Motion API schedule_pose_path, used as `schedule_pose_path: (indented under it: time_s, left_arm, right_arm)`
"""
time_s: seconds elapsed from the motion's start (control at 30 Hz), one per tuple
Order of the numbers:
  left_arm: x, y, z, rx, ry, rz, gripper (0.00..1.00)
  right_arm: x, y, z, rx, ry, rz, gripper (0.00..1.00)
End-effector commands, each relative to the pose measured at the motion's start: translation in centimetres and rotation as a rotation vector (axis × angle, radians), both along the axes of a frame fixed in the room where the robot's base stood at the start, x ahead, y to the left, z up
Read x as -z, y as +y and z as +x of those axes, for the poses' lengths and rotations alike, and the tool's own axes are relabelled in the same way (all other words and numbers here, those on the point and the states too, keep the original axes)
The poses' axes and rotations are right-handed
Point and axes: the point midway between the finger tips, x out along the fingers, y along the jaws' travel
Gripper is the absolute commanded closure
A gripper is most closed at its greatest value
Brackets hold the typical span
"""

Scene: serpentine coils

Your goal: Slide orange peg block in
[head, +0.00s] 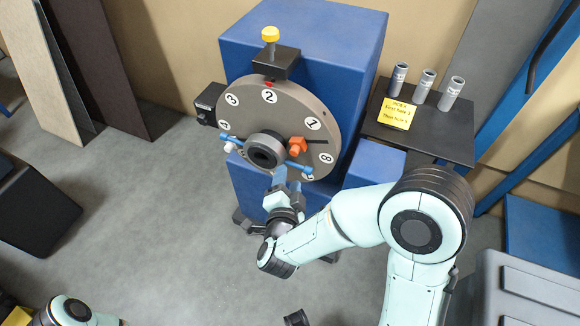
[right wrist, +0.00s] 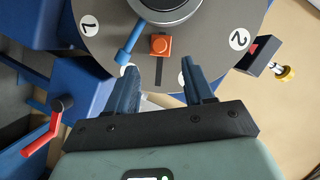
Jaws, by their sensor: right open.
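The orange peg block (head: 297,146) sits on the face of the round grey dial (head: 268,100), right of its hub, at the inner end of a dark radial slot. It also shows in the right wrist view (right wrist: 161,45), next to a blue rod (right wrist: 132,42). My right gripper (head: 284,180) is in front of the dial's lower part, below the block. In the right wrist view its two fingers (right wrist: 172,65) are apart with nothing between them, and the block lies beyond their tips. My left gripper is out of view; part of my left arm shows at lower left.
The dial is on a blue housing (head: 335,40) with a yellow-knobbed plunger (head: 270,35) at its top. A dark shelf (head: 440,140) at right holds grey cylinders (head: 427,85) and a yellow note (head: 397,113). A red crank handle (right wrist: 42,140) shows at left in the wrist view.

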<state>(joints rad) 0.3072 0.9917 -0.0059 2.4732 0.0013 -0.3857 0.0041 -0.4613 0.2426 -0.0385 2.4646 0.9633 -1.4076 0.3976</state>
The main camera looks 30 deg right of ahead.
Motion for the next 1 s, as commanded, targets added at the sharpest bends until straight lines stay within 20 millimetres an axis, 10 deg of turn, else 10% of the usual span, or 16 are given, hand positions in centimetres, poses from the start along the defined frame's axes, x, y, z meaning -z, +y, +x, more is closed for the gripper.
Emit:
schedule_pose_path:
  time_s: [0.83,1.0]
  left_arm:
    - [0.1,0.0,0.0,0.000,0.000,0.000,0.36]
    - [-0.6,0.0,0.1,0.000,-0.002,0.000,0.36]
  right_arm:
    - [-0.6,1.4,-2.4,-0.001,0.002,-0.001,0.48]
    - [2.4,1.8,-1.4,-0.075,0.106,-0.031,0.48]
